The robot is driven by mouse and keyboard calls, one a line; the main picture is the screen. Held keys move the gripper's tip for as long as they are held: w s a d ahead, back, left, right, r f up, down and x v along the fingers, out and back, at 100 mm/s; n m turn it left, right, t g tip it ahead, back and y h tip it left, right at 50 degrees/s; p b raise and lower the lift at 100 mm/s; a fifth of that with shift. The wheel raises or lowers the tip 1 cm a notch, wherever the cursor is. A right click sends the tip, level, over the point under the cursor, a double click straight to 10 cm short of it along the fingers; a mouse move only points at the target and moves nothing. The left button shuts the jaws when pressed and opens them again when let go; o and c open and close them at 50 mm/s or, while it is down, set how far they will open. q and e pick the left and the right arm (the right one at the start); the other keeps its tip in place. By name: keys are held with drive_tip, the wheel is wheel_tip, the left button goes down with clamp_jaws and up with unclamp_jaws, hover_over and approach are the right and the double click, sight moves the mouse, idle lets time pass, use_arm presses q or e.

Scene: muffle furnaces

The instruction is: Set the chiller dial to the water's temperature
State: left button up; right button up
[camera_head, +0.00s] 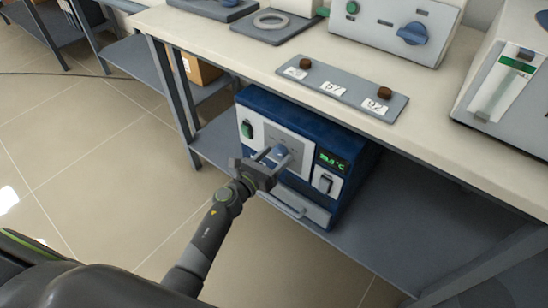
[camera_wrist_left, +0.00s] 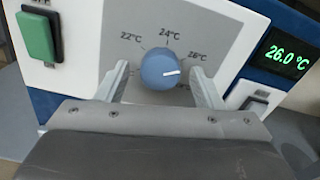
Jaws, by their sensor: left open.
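The chiller (camera_head: 335,215) is a blue box with a white front panel on the shelf under the bench. Its round blue dial (camera_wrist_left: 160,66) has a white mark pointing right, slightly upward. Labels 22°C and 24°C stand above it; the label at upper right looks like 26 or 28°C, and a lower one at right is partly hidden by a finger. The display (camera_wrist_left: 287,55) reads 26.0 °C in green. My left gripper (camera_head: 272,160) is open, with one finger on each side of the dial; whether they touch it I cannot tell. My right gripper is not in view.
A green switch (camera_wrist_left: 40,37) is left of the dial, and a grey switch (camera_head: 325,183) sits under the display. The bench top (camera_head: 440,140) overhangs the chiller. On it lies a grey plate (camera_head: 341,88) with brown knobs and labels. A cardboard box (camera_head: 203,70) stands on the shelf behind.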

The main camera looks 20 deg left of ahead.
use_arm(q)
drive_tip(key=shift+c, duration=0.4)
drive_tip(key=c, duration=0.9)
